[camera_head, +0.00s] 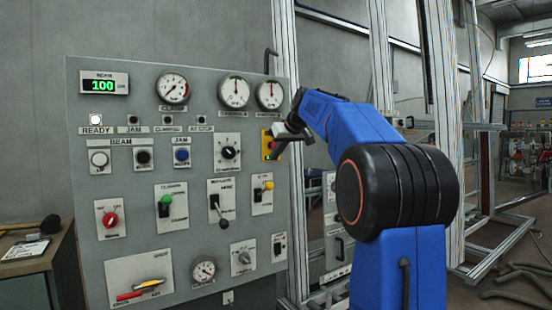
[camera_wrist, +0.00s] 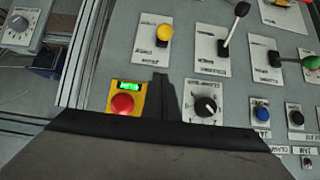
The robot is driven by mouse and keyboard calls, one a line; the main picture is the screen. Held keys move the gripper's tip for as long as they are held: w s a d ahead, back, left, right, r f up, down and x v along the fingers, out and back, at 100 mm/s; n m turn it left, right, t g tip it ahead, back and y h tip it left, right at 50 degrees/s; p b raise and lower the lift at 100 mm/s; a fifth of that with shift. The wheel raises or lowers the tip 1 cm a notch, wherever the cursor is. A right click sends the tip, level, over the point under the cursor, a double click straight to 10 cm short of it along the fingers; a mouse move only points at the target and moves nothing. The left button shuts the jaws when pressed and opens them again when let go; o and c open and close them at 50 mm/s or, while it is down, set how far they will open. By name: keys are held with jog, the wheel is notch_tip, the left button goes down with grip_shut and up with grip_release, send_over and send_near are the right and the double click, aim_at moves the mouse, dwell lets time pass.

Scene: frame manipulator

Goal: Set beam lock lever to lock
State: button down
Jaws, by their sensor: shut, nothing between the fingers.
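Three levers sit on the grey control panel (camera_head: 140,230); their labels are too small for me to tell which is the beam lock lever. A yellow-knobbed lever (camera_head: 266,186) is at the right, also in the wrist view (camera_wrist: 164,34). A black-knobbed lever (camera_head: 217,206) is in the middle, also in the wrist view (camera_wrist: 230,30). A green-knobbed lever (camera_head: 165,204) is at the left. My gripper (camera_head: 271,156) is shut and empty, in front of the panel's right edge and above the yellow-knobbed lever; its fingers show in the wrist view (camera_wrist: 160,88).
A red button on a yellow box (camera_wrist: 123,104) with a green display and a black rotary knob (camera_wrist: 206,106) flank my fingers. Gauges (camera_head: 234,90) line the panel's top. A metal frame (camera_head: 384,50) stands at the right. A wooden table (camera_head: 30,262) is at the left.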

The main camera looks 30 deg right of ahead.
send_over(271, 183)
jog(key=w, duration=0.2)
notch_tip(271, 183, down, 5)
jog(key=shift+a+f, duration=0.1)
jog(key=shift+a, duration=0.05)
jog(key=f, duration=0.1)
jog(key=s+f, duration=0.1)
jog(key=shift+s+f, duration=0.25)
jog(key=shift+f, duration=0.05)
jog(key=shift+s+f, duration=0.2)
jog(key=shift+f, duration=0.2)
